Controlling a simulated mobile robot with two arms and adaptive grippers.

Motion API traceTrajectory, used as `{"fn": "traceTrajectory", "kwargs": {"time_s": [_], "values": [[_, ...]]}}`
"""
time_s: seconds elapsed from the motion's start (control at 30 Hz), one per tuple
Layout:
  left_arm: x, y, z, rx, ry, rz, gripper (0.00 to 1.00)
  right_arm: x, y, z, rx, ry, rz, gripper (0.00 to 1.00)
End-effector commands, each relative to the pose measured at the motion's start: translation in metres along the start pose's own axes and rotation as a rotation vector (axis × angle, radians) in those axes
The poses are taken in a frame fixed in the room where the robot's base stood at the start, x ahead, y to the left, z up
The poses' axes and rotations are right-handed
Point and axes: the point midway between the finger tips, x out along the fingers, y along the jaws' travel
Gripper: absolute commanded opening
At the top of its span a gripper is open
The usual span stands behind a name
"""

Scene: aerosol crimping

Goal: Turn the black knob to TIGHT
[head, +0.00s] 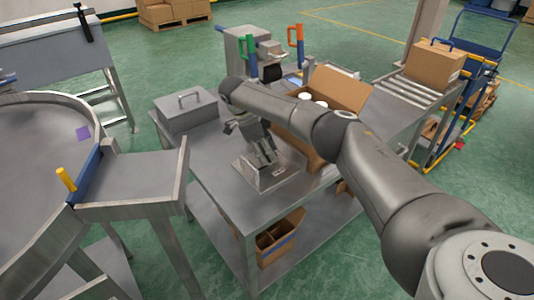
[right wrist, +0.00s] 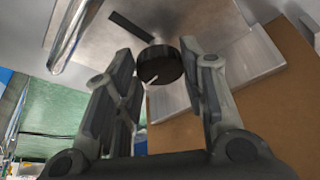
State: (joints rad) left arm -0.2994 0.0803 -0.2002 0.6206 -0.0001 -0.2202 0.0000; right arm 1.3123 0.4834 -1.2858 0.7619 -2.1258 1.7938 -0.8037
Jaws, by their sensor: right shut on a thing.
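The black knob (right wrist: 160,66) shows in the right wrist view between my two fingers, near their tips. It is round, with a white line running to its rim at the lower left. A dark bar-shaped mark (right wrist: 130,27) lies on the metal face beside it. My right gripper (right wrist: 163,72) is shut on the knob. In the head view my right gripper (head: 264,160) points down at a metal plate (head: 282,182) on the steel table, and hides the knob there. I cannot read any TIGHT label. My left gripper is not in view.
A lidded metal box (head: 187,108) stands left of my gripper on the steel table (head: 225,185). An open carton (head: 340,88) with white-topped items stands behind my arm. A grey machine with green (head: 249,47) and orange (head: 296,38) handles is at the back.

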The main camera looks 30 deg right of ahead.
Motion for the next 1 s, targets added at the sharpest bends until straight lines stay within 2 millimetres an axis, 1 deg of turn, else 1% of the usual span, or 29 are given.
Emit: {"fn": "traceTrajectory", "kwargs": {"time_s": [0.23,0.7,0.73,0.87,0.9,1.0], "values": [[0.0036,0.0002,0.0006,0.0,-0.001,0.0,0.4,-0.0002,-0.0006,0.0008,0.057,-0.002,0.024,0.14],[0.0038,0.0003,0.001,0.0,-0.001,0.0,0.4,0.0,-0.0005,0.0007,0.067,-0.002,0.029,0.14],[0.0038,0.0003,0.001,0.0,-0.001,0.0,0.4,0.0,-0.0005,0.0007,0.067,-0.002,0.029,0.41],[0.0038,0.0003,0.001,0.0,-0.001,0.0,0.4,0.0,-0.0005,0.0006,0.067,-0.002,0.029,0.57],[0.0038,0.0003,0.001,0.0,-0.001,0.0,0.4,0.0,-0.0005,0.0005,0.067,-0.002,0.029,0.6],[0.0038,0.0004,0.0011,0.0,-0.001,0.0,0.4,0.0001,-0.0005,0.0004,0.067,-0.001,0.029,0.6]]}}
